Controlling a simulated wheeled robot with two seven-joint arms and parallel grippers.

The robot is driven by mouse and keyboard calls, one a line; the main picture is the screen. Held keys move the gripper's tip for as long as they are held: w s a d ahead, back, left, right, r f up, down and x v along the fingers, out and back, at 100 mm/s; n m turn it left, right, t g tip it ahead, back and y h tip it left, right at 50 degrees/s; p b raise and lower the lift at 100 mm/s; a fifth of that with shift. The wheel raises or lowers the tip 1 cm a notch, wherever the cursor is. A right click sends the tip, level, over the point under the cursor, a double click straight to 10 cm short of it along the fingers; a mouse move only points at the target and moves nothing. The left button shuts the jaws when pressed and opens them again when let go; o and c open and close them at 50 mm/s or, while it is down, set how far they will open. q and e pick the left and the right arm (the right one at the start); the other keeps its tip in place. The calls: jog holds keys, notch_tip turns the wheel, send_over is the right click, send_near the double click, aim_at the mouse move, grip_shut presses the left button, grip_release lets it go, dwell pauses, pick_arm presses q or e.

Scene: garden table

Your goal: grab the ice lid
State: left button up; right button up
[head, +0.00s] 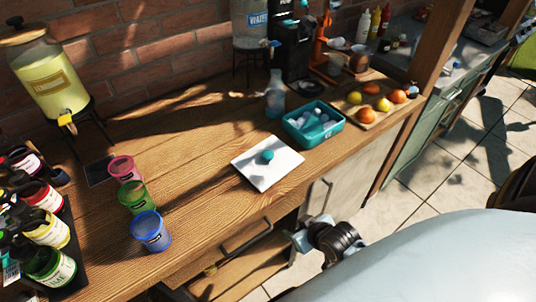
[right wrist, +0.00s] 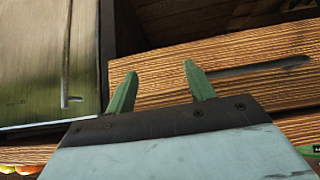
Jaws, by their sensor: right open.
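The ice lid, a white square plate (head: 285,166) with a teal knob (head: 267,156), lies flat on the wooden table near its front edge. The teal ice box (head: 330,133) stands uncovered just behind and right of it, with pale ice inside. My right gripper (head: 298,243) is below the table's front edge, apart from the lid and lower than it. Its two green fingers (right wrist: 160,70) are spread and empty in the right wrist view, facing wooden fronts. The lid does not show in that view. My left gripper is not in view.
Pink, green and blue cups (head: 151,232) stand left of the lid. A fruit board (head: 378,119) is right of the ice box, and a glass bottle (head: 275,98) behind it. A door handle (head: 322,196) and a drawer handle (head: 246,236) are near my gripper.

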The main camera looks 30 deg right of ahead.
notch_tip(320, 180, up, 15)
jog(key=w+t+p, duration=0.2)
jog(key=w, duration=0.1)
jog(key=t, duration=0.2)
send_near(269, 154)
jog(key=shift+t, duration=0.3)
jog(key=x, duration=0.4)
jog(key=shift+a+f+b, duration=0.2)
jog(key=shift+f+b, duration=0.05)
jog(key=shift+b, duration=0.1)
jog(key=shift+x, duration=3.1)
jog(key=shift+d, duration=0.1)
jog(key=shift+c, duration=0.3)
jog(key=c, duration=0.9)
